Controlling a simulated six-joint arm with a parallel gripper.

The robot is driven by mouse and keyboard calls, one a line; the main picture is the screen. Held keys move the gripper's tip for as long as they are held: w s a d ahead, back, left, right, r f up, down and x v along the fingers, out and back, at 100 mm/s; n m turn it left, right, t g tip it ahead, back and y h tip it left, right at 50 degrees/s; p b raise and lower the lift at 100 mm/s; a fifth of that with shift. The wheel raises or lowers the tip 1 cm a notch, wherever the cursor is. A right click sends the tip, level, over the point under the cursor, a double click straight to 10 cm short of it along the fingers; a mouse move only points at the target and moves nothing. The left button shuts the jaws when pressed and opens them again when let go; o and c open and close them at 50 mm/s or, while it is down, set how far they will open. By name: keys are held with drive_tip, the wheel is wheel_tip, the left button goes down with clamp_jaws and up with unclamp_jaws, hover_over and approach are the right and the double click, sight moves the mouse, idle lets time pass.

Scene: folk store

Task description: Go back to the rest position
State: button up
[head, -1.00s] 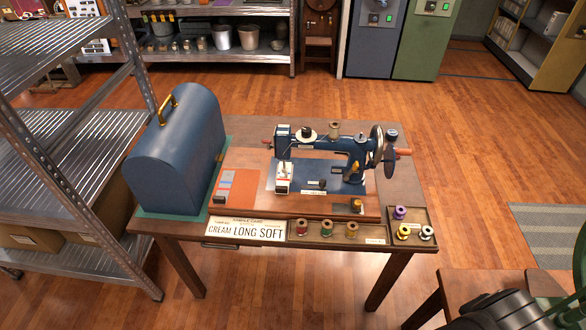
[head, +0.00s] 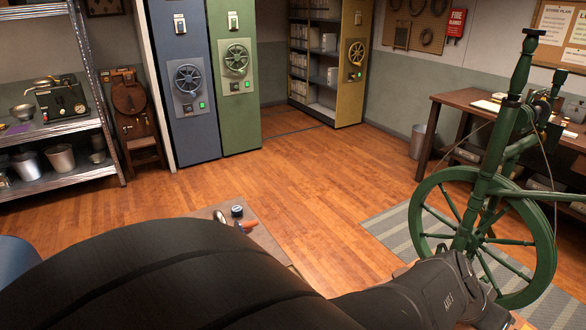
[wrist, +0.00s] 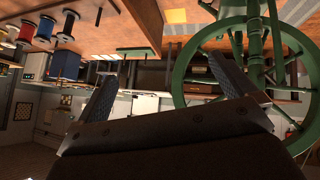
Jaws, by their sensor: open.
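My gripper (wrist: 165,70) shows in the wrist view with its two dark textured fingers spread wide apart. Nothing is between the fingers, so it is open and empty. The wrist picture is upside down, with the floor at its top. In the head view my black arm fills the lower foreground and reaches to the lower right. The gripper itself cannot be made out there.
A green spinning wheel (head: 485,235) stands at the right, close to my arm; it also shows in the wrist view (wrist: 250,60). Thread spools (wrist: 70,25) are at the wrist view's upper left. Open floor (head: 300,170) lies beyond.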

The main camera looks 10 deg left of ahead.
drive_tip(key=w+a+r+n+t+y, duration=0.2)
drive_tip(key=w+a+r+n+t, duration=0.15)
drive_tip(key=w+a, duration=1.1)
drive_tip(key=w+a+r+n+t+y, duration=0.1)
drive_tip(key=a+r+n+y, duration=0.15)
drive_tip(key=a, duration=1.05)
drive_tip(key=w+a+r+n+t+y, duration=0.1)
drive_tip(key=a+r+n+y, duration=0.15)
drive_tip(key=a, duration=0.95)
drive_tip(key=s+a+r+n+g+y, duration=0.1)
drive_tip(key=s+a+r+n, duration=0.1)
drive_tip(key=s+a, duration=0.35)
drive_tip(key=s+a+r+n+y, duration=0.1)
drive_tip(key=s+a, duration=0.2)
drive_tip(key=a, duration=0.6)
drive_tip(key=s+a+r+n+g+y, duration=0.1)
drive_tip(key=s+a+r+n, duration=0.1)
drive_tip(key=s+a, duration=0.35)
drive_tip(key=s+a+r+n+g+y, duration=0.1)
drive_tip(key=s+a+r+n, duration=0.1)
drive_tip(key=s+a, duration=0.55)
drive_tip(key=s+a+r+n+g+y, duration=0.15)
drive_tip(key=s+a, duration=0.35)
drive_tip(key=s, duration=0.5)
drive_tip(key=x, duration=0.9)
drive_tip(key=shift+w+n+t, duration=0.25)
drive_tip(key=shift+n+t, duration=0.05)
drive_tip(key=shift+t, duration=0.1)
